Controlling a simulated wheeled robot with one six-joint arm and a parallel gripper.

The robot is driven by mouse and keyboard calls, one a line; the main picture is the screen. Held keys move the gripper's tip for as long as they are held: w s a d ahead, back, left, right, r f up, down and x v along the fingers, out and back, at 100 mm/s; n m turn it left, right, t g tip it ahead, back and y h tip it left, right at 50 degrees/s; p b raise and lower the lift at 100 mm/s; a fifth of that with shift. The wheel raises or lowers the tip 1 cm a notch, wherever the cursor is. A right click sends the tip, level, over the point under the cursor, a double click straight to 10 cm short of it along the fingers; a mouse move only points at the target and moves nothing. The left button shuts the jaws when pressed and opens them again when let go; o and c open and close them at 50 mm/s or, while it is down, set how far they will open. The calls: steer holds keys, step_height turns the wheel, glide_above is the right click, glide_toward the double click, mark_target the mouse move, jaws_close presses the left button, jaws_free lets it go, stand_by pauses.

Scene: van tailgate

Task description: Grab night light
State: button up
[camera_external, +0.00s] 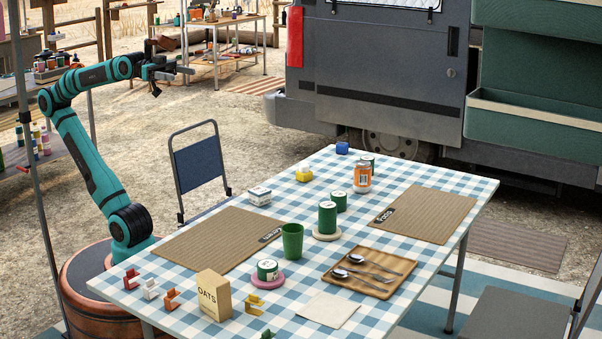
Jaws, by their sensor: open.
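I cannot tell for certain which thing is the night light. A small yellow object (304,175) with a pale front and a small blue object (342,147) stand near the far edge of the checked table, too small to identify. My gripper (174,73) is open and empty, raised high at the upper left, well apart from everything on the table. My arm rises from the table's left side.
The checked table (225,285) holds two brown mats (205,241) (437,212), green canisters (327,217), a green cup (292,242), an orange can (362,177), an oats box (214,295) and a wooden tray (370,287) with cutlery. A folding chair (198,167) stands behind.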

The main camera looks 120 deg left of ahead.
steer(key=w+a+r+n+g+y, duration=0.2)
steer(key=w+a+n+g+y, duration=0.25)
steer(key=w+a, duration=0.55)
steer(key=n+g, duration=1.1)
steer(key=g, duration=0.1)
glide_above(302, 165)
steer(key=s+d, duration=0.1)
steer(key=d, duration=0.4)
step_height(302, 165, down, 2)
steer(key=a+f, duration=0.1)
steer(key=f, duration=1.3)
steer(key=a+f, duration=0.1)
steer(key=f, duration=1.3)
steer(key=a+f, duration=0.2)
steer(key=f, duration=1.2)
steer(key=shift+w+f, duration=0.25)
steer(key=shift+w, duration=0.1)
steer(key=shift+x, duration=2.85)
steer(key=shift+w+d, duration=0.15)
steer(key=c, duration=1.1)
